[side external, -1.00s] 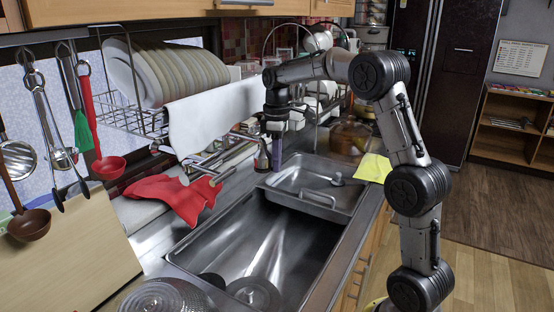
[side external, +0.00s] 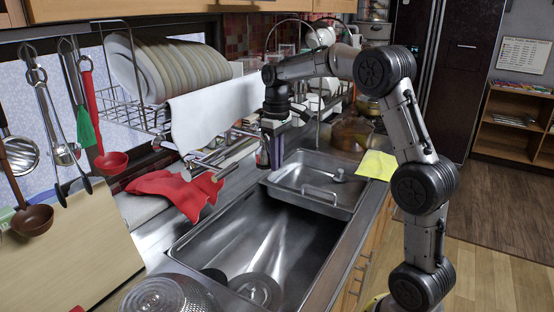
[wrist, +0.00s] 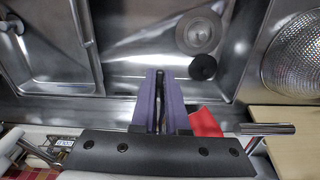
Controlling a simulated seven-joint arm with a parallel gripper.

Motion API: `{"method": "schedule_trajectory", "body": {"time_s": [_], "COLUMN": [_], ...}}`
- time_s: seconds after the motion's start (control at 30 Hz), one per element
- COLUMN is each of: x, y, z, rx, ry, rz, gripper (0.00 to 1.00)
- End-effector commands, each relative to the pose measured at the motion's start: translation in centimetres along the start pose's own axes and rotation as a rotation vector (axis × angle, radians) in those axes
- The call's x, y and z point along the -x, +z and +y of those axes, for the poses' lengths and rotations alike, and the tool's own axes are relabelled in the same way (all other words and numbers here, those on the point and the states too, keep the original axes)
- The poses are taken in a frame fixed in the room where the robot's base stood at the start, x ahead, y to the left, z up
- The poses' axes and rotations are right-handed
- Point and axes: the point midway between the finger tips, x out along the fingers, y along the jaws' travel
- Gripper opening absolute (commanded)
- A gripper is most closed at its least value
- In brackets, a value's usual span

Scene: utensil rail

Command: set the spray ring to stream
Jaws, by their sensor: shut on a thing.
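My gripper (wrist: 161,98) points down over the sink's back edge in the wrist view. Its two purple fingers are close together, shut on a thin dark part (wrist: 160,86) that shows as a narrow strip between them. This looks to be the spray ring, but the fingers hide most of it and its setting cannot be read. In the side external view my gripper (side external: 270,152) is small, behind the sink near the dish rack, and the spray head cannot be made out there.
The steel sink (side external: 262,235) lies in front, with a steel tray (side external: 318,178) at its far end. A red cloth (side external: 175,190) lies on the back ledge. A dish rack with plates (side external: 165,72) and a white towel (side external: 212,110) stand close to my arm. Utensils hang left.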

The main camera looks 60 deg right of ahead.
Motion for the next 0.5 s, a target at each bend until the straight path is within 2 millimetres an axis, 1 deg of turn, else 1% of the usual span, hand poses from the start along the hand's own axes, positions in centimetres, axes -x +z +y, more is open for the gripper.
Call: {"method": "schedule_trajectory", "body": {"time_s": [0.17,0.2,0.37,0.5], "x": [0.19,0.2,0.15,0.09], "y": [-0.05,-0.05,-0.04,-0.02], "z": [0.05,0.05,0.05,0.04], "rx": [-0.001,-0.001,-0.001,0.0], "ry": [0.002,0.002,0.001,0.001], "rz": [0.005,0.005,0.004,0.002], "gripper": [0.0,0.14,0.42,0.42]}}
